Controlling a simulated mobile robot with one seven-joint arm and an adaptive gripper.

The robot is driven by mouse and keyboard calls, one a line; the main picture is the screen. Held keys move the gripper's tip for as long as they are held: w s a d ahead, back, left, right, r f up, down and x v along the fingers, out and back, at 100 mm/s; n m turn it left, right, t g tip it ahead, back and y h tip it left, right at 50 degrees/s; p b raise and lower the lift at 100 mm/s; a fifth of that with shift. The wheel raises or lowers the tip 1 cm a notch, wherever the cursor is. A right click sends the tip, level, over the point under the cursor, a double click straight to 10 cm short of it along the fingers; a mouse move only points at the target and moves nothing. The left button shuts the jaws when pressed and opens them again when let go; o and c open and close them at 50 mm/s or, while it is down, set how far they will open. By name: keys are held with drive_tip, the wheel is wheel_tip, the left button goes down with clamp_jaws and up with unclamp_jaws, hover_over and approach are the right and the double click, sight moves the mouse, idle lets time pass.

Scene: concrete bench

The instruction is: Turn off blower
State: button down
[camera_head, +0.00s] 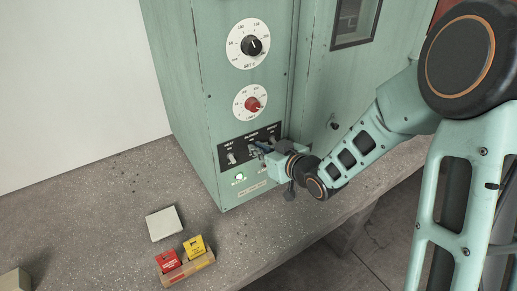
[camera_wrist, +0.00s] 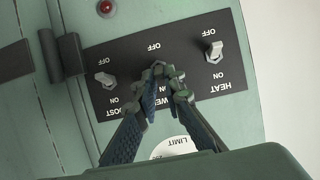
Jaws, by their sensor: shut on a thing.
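A dark switch panel (camera_head: 227,150) on the green cabinet carries three toggle switches, labelled HEAT, a partly covered word in the middle, and one ending in OST. The panel (camera_wrist: 228,80) appears upside down in the wrist view. My gripper (camera_head: 257,151) reaches the middle switch from the right. In the wrist view my gripper (camera_wrist: 164,88) is shut on the middle toggle switch (camera_wrist: 158,67), whose lever is mostly hidden by the fingers. The heat switch (camera_wrist: 213,50) and the left-hand switch (camera_wrist: 104,79) stand clear of the fingers. The middle lever's position cannot be told.
A black dial (camera_head: 251,46) and a red dial (camera_head: 252,104) sit above. A pale block (camera_head: 164,223) and a wooden holder (camera_head: 188,267) with red and yellow cards lie on the bench.

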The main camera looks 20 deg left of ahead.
drive_tip(key=shift+f, duration=0.15)
wheel_tip(320, 180, down, 3)
drive_tip(key=t+y+b, duration=0.2)
drive_tip(key=b, duration=1)
drive_tip(key=t+y+b, duration=0.2)
drive_tip(key=y+b, duration=0.1)
drive_tip(key=b, duration=1)
drive_tip(key=shift+s+d+f, duration=0.1)
drive_tip(key=shift+s+d, duration=0.05)
drive_tip(key=shift+r+t+y+b, duration=0.2)
drive_tip(key=shift+t+y+b, duration=0.4)
drive_tip(key=shift+b, duration=1.1)
drive_tip(key=c, duration=2)
unclamp_jaws()
